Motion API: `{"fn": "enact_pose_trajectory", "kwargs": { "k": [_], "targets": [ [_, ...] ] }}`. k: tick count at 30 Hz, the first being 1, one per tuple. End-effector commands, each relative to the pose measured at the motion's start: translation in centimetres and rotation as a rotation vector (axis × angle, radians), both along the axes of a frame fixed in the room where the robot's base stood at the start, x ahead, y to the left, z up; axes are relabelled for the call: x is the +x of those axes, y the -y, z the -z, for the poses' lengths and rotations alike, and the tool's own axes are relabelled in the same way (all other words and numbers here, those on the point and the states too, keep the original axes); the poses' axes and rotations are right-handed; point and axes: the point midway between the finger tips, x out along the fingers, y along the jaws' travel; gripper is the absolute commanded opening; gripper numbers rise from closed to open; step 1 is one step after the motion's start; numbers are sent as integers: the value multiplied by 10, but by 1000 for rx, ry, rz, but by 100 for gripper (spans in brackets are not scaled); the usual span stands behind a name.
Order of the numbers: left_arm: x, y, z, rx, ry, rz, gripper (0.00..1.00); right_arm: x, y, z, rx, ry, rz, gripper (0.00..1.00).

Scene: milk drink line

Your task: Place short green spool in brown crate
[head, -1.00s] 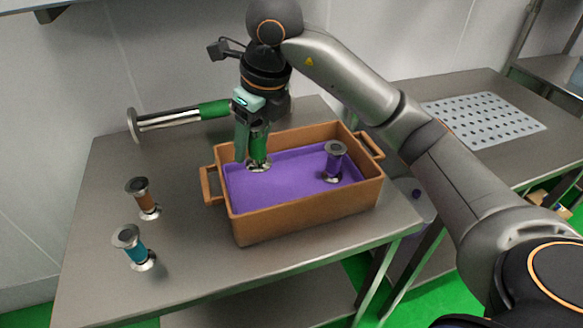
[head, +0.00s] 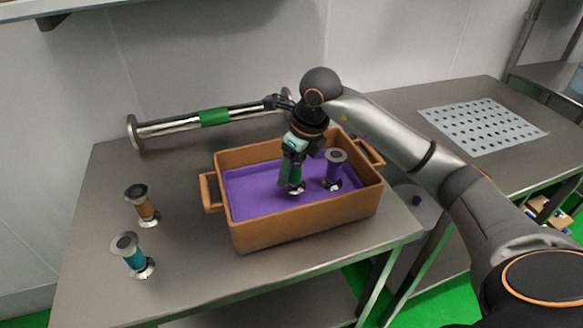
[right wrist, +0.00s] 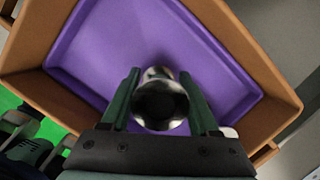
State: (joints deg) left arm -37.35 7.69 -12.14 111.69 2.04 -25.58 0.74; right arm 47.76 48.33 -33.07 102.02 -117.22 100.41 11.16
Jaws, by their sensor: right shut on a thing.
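The brown crate (head: 305,224) stands on the steel table, with a purple lining (head: 250,190) inside. My right gripper (head: 292,180) reaches down into the crate and is shut on the short green spool (head: 296,189). The spool is upright, with its steel lower flange low over the purple floor; I cannot tell whether it touches. The fingers hide most of its green middle. In the right wrist view the spool's round steel end (right wrist: 160,103) shows between the green fingers (right wrist: 160,110). My left gripper is out of view.
A purple spool (head: 334,172) stands in the crate just right of my gripper. A brown spool (head: 144,205) and a teal spool (head: 134,257) stand left of the crate. A long steel spool with a green band (head: 214,117) lies behind it. The crate's left side is clear.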

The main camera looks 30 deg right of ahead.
Motion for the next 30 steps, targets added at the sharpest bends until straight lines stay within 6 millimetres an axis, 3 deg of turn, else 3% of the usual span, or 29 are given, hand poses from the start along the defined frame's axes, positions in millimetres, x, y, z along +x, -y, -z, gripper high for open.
{"fn": "enact_pose_trajectory", "kwargs": {
  "k": [20, 21, 28, 30],
  "targets": [
    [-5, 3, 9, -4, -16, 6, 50, 0, 0, 11, 1, 2, 0, 0],
    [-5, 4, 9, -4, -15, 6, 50, 0, 0, 11, 0, 0, 0, 64],
    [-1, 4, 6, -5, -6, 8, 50, 0, 0, 11, 0, 0, 0, 89],
    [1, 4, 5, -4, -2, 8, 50, 0, 0, 11, 0, 0, 0, 91]
  ]
}}
